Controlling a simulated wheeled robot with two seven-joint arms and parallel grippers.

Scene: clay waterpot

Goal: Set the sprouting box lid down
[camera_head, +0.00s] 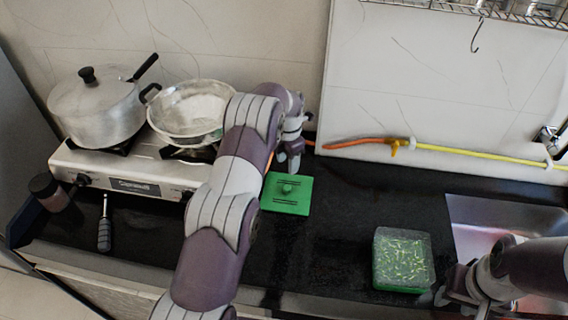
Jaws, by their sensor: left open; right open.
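The green sprouting box lid (288,200) lies flat on the dark counter, with a small knob in its middle. My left gripper (289,166) is open, just above and behind the lid's far edge; a gap to the knob shows. The green sprouting box (403,262) stands uncovered on the counter to the right, with pale green sprouts inside. My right gripper (447,290) is open, beside the box's right front corner; its fingers are partly hidden by its own wrist.
A gas stove (128,171) at the left holds a lidded pot (97,112) and a pan (190,110). A jar (48,190) and a dark-handled tool (104,232) are near it. A sink (480,220) is at the right. An orange-yellow hose (470,153) runs along the wall. The counter between lid and box is clear.

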